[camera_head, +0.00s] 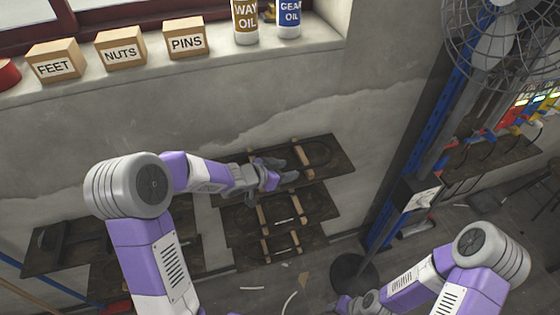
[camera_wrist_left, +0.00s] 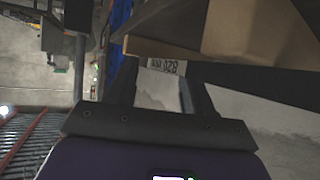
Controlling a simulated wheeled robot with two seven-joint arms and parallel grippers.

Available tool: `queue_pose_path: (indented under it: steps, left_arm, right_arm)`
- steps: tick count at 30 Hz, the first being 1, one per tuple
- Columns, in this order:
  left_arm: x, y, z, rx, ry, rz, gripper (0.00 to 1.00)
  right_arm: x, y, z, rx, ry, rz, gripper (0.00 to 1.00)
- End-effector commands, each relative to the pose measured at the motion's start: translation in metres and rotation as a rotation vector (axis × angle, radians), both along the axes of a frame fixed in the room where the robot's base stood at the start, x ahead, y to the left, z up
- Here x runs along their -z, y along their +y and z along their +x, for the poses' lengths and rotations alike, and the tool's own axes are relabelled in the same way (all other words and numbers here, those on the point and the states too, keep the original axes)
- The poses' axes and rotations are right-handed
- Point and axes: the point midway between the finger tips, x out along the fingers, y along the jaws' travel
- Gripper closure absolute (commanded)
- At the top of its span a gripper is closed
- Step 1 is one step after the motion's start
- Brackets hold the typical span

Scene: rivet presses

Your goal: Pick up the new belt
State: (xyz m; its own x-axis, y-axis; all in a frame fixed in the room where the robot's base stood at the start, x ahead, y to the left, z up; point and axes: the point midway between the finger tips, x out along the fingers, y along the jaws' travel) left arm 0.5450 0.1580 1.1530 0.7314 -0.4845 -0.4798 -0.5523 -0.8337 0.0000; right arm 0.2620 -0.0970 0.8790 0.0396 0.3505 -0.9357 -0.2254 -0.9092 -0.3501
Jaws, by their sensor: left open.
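Dark belt-like loops lie on stacked dark boards by the wall. One loop (camera_head: 328,153) shows as an arc on the top board (camera_head: 343,166), right of a pale wooden strip. I cannot tell which loop is the new belt. My left gripper (camera_head: 293,168) is over the top board, its jaws apart, near the wooden strip. In the left wrist view my left gripper (camera_wrist_left: 158,95) has its two fingers apart, with a pale printed label (camera_wrist_left: 163,67) seen between them. No belt is clear between the fingers. My right gripper (camera_head: 345,304) is mostly cut off at the bottom edge.
A sill (camera_head: 215,60) above holds boxes marked FEET (camera_head: 55,66), NUTS (camera_head: 121,53) and PINS (camera_head: 186,39), plus two oil cans (camera_head: 246,22). A blue and grey post (camera_head: 408,165) with a fan stands right of the boards. Another dark rack (camera_head: 65,245) is at left.

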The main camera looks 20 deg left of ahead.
Motion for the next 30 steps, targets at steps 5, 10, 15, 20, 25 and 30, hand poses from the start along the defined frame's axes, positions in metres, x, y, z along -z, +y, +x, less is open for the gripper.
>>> queue_pose_path:
  steps: [5, 10, 15, 20, 25, 30]
  left_arm:
    - [-0.0001, 0.0003, 0.0004, -0.001, 0.0, 0.0, 0.49]
    - [0.0, 0.0004, 0.0001, -0.001, 0.001, 0.0, 0.7]
    - [0.0001, 0.0004, 0.0, -0.001, 0.001, 0.0, 0.96]
    - [0.0007, 0.0005, -0.0002, -0.002, 0.002, 0.0, 1.0]
    - [0.0007, 0.0005, -0.0002, -0.001, 0.002, 0.001, 1.0]
    - [-0.0011, 0.0005, -0.0003, -0.001, 0.002, 0.002, 1.0]
  right_arm:
    - [-0.0003, 0.0, 0.0002, 0.0, 0.0, 0.0, 0.57]
    - [-0.0004, 0.0001, 0.0003, 0.0, 0.0, 0.0, 0.57]
    - [-0.0004, 0.0001, 0.0003, 0.0, 0.0, 0.0, 0.57]
    - [-0.0003, 0.0, 0.0002, 0.0, 0.0, 0.0, 0.57]
    - [-0.0002, 0.0001, 0.0002, 0.0, 0.0, 0.0, 0.57]
    - [-0.0012, 0.0, 0.0002, 0.0, 0.0, 0.0, 0.57]
